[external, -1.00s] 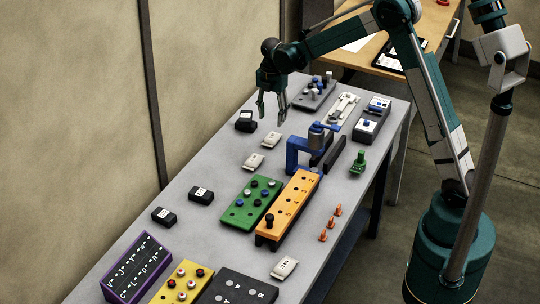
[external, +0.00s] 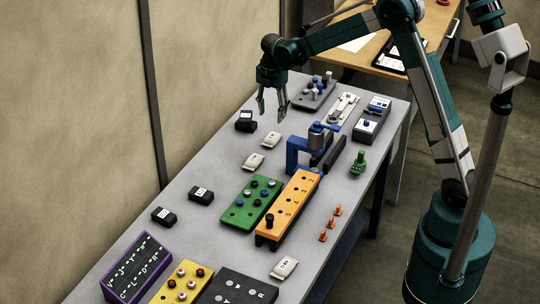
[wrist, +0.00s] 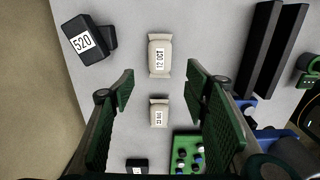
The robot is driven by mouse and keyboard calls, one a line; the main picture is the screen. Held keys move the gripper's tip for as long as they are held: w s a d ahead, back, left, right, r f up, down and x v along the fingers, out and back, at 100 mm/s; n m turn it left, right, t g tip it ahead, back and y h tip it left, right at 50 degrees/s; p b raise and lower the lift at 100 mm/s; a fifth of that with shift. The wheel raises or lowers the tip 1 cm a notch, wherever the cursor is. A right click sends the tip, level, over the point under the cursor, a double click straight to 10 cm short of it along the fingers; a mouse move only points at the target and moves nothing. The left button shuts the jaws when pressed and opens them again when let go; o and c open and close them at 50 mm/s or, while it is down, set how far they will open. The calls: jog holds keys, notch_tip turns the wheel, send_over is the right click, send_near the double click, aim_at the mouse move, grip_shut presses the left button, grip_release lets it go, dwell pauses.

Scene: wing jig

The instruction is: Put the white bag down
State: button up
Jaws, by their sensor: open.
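My gripper (external: 272,104) is open and empty above the far part of the grey table. Below it on the table lie two white bags. One bag (external: 271,140) is nearer the gripper and reads "12 OCT" in the wrist view (wrist: 160,58). The other bag (external: 253,161) lies a little nearer the camera, and it shows between the fingers in the wrist view (wrist: 159,113). A third white bag (external: 284,267) lies by the near right table edge. All three rest flat, apart from the gripper.
A black block labelled 520 (wrist: 87,39) stands left of the bags. A blue clamp (external: 297,155), a green board (external: 251,203) and an orange block (external: 289,207) stand to the right and nearer. Bare table (external: 215,165) lies left of the bags.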

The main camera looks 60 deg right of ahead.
jog(key=s+a+r+m+t, duration=0.3)
jog(key=s+a+r+m, duration=0.5)
jog(key=s+a+r, duration=1)
jog(key=s+a+m+t, duration=0.2)
jog(key=s+a+m, duration=0.3)
jog(key=s, duration=0.6)
jog(key=s+a+m+t, duration=0.2)
jog(key=s+a+m, duration=0.2)
jog(key=s, duration=0.7)
jog(key=shift+a+m, duration=0.4)
jog(key=shift+m, duration=0.1)
jog(key=shift+o, duration=0.5)
dwell(0.3)
